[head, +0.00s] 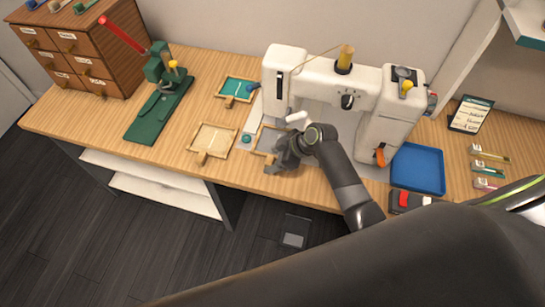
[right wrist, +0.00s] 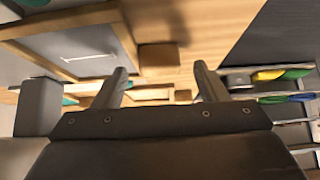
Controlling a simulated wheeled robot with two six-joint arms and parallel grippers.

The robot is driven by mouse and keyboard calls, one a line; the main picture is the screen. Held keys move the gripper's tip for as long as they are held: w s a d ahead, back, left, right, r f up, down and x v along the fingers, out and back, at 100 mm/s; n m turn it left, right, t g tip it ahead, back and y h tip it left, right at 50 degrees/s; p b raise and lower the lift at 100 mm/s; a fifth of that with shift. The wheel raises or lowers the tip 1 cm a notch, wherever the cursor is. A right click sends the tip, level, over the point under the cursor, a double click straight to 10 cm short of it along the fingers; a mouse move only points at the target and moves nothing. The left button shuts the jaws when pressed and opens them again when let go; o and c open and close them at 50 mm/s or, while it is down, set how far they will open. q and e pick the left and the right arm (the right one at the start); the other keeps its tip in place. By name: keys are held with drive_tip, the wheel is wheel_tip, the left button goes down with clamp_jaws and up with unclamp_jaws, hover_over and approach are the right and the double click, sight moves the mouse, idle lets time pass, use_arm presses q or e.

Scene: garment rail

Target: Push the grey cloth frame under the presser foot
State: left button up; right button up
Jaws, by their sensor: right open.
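The grey cloth frame (head: 266,139) lies on the table at the front left of the white sewing machine (head: 392,115), partly hidden by my right gripper. In the right wrist view the grey cloth (right wrist: 85,48) shows with its wooden border and a wooden handle block (right wrist: 158,55). My right gripper (head: 272,168) is at the near side of this frame, low over the table edge. Its fingers (right wrist: 162,84) are apart with nothing between them, and the handle block shows beyond them. The presser foot under the machine head cannot be made out clearly. My left gripper is not in view.
A cream cloth frame (head: 213,139) and a green cloth frame (head: 238,88) lie left of the machine. A green lever press (head: 155,115) stands farther left. A blue tray (head: 418,168) and a red-switched box (head: 405,201) are at right. A drawer cabinet (head: 85,50) stands back left.

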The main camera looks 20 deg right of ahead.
sight(276, 155)
drive_tip(key=shift+w+a+f, duration=0.2)
drive_tip(key=shift+a+f, duration=0.1)
drive_tip(key=shift+f, duration=0.15)
drive_tip(key=shift+c, duration=0.4)
drive_tip(key=c, duration=1.1)
drive_tip(key=shift+w+d, duration=0.45)
drive_tip(key=shift+w, duration=0.2)
drive_tip(key=shift+w+d, duration=0.5)
drive_tip(key=shift+w, duration=0.05)
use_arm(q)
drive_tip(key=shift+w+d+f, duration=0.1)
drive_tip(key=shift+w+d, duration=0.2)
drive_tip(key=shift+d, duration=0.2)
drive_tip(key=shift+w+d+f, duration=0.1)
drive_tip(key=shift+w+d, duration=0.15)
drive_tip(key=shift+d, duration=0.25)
use_arm(e)
drive_tip(key=shift+a, duration=0.1)
drive_tip(key=o, duration=1.2)
drive_tip(key=shift+s, duration=0.1)
drive_tip(key=shift+c, duration=0.2)
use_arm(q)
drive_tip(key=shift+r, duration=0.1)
